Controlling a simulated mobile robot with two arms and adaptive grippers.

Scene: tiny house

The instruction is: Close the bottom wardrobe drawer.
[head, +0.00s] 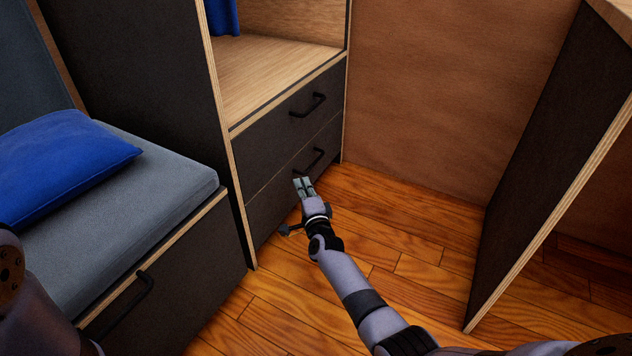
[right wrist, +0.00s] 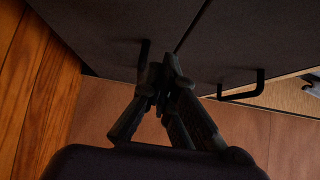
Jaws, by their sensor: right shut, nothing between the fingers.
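The wardrobe's bottom drawer (head: 268,207) has a dark front with a black bar handle (head: 312,164). Its front looks about flush with the top drawer (head: 275,122); a small gap is hard to tell. My right gripper (head: 303,184) is shut and empty, with its fingertips at the bottom drawer's front just below the handle. In the right wrist view, the shut fingertips (right wrist: 165,78) overlap the bottom drawer's handle (right wrist: 144,58); I cannot tell if they touch. My left gripper is out of view.
A grey cushioned bench (head: 150,190) with a blue pillow (head: 65,165) stands left of the wardrobe. A dark panel (head: 545,160) with a pale edge stands on the right. The wooden floor (head: 420,240) between them is clear.

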